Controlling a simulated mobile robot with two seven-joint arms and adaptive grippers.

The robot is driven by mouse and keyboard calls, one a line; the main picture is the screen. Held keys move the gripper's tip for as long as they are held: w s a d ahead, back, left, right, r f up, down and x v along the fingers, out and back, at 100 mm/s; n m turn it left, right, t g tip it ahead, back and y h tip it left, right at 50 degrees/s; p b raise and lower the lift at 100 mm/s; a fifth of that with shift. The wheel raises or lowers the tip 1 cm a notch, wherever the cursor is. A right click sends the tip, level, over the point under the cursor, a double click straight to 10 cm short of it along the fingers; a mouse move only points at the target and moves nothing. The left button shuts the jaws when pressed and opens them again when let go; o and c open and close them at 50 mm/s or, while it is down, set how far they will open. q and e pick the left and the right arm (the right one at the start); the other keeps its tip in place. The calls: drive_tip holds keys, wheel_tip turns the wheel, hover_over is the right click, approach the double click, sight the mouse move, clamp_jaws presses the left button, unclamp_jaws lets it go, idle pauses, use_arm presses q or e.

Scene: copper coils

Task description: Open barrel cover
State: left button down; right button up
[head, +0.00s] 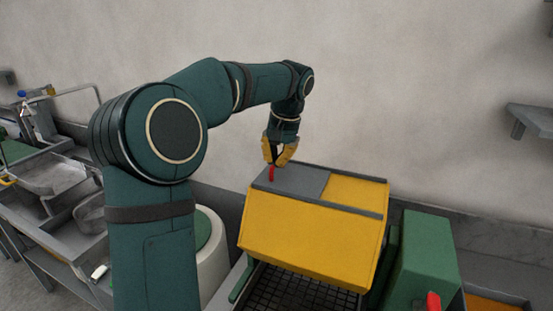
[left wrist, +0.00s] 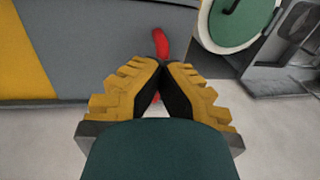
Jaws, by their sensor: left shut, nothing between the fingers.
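The yellow barrel (head: 310,240) stands in the middle of the head view. Its grey cover (head: 308,181) lies over the left part of the top, with a yellow area to its right. A red handle (head: 271,174) stands at the cover's left end. My left gripper (head: 279,152), with yellow fingers, is just above the handle. In the left wrist view, the fingertips (left wrist: 162,66) are together and empty. The red handle (left wrist: 161,43) shows past the tips, partly hidden behind them; I cannot tell if they touch. The grey cover (left wrist: 105,45) is at upper left. My right gripper is not in view.
A dark grid (head: 300,291) lies below the barrel. A green box (head: 425,262) stands at right. A white drum with a green top (head: 208,240) is left of the barrel, partly behind my arm. Metal sinks (head: 60,178) stand at far left. A plain wall is behind.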

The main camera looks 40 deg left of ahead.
use_arm(q)
drive_tip(key=shift+f, duration=0.2)
drive_tip(key=p, duration=0.3)
approach(320, 186)
drive_tip(key=f, duration=0.1)
drive_tip(key=a+f, duration=0.1)
drive_tip(key=f, duration=0.3)
drive_tip(key=shift+s+a, duration=0.25)
drive_tip(key=shift+w+d+f, duration=0.1)
drive_tip(key=shift+d, duration=0.15)
drive_tip(key=c, duration=1.7)
unclamp_jaws()
drive_tip(key=o, duration=0.6)
drive_tip(key=shift+o, duration=0.4)
drive_tip(key=shift+w, duration=0.1)
